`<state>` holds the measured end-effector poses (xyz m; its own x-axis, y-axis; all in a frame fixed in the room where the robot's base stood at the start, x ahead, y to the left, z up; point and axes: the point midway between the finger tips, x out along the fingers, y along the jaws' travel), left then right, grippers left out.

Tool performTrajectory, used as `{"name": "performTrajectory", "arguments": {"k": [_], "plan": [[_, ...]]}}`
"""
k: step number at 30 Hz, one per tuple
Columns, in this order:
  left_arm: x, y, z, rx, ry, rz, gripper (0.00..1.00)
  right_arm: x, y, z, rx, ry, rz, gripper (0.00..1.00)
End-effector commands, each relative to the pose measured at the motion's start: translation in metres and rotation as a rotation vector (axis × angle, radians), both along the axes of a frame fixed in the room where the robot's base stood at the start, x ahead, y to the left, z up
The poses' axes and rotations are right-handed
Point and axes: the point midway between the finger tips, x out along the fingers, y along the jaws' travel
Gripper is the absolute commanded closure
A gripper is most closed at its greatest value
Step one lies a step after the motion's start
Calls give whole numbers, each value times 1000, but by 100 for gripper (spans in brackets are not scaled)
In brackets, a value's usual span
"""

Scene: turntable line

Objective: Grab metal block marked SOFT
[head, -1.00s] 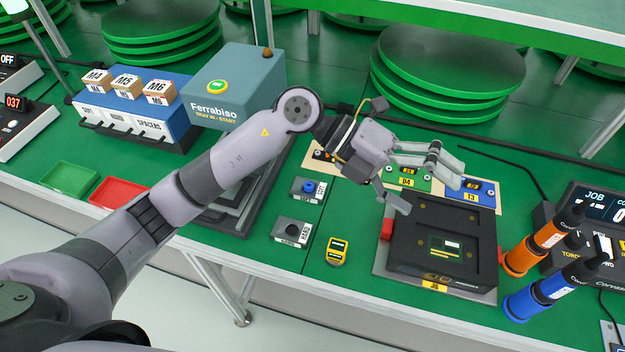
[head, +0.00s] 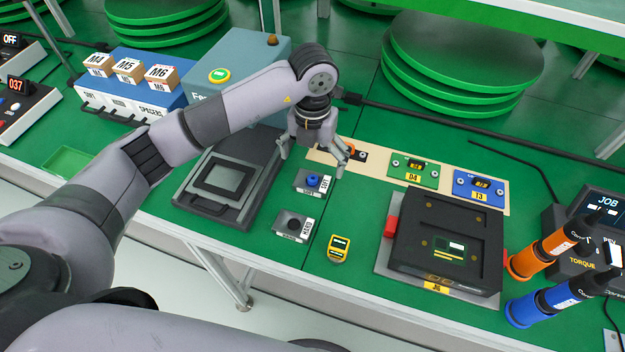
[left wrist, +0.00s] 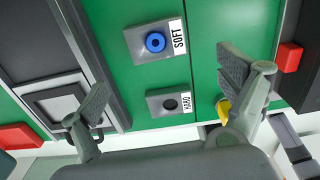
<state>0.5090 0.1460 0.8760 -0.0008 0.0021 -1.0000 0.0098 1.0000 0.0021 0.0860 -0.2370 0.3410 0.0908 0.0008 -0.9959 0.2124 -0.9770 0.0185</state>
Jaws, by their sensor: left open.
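The metal block marked SOFT (head: 312,182) is a grey block with a blue round piece in its top and a white label. It sits on the green bench and also shows at the top middle of the left wrist view (left wrist: 146,45). A similar block marked HARD (head: 293,225) with a dark hole stands in front of it; it also shows in the left wrist view (left wrist: 167,101). My left gripper (head: 312,168) points down, open and empty, above and just behind the SOFT block. In the left wrist view its fingers (left wrist: 166,82) are spread wide, one on each side. My right gripper is not in view.
A grey press plate (head: 215,210) lies left of the blocks. A yellow device (head: 339,248) lies to the right of the HARD block. A black fixture (head: 400,255) with a red side piece stands further right. Coloured cards (head: 414,170) lie on a beige strip behind.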

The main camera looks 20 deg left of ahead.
Motion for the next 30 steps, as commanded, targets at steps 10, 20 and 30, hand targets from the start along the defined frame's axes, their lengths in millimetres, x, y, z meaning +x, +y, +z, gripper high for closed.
{"name": "performTrajectory", "arguments": {"k": [10, 20, 30], "plan": [[1, 0, -34, -2, 1, -1, 7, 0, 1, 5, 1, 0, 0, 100], [9, 3, -78, -3, 2, -1, 7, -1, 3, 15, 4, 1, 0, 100], [10, 4, -82, -2, -1, -2, 9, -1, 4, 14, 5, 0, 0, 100]]}}
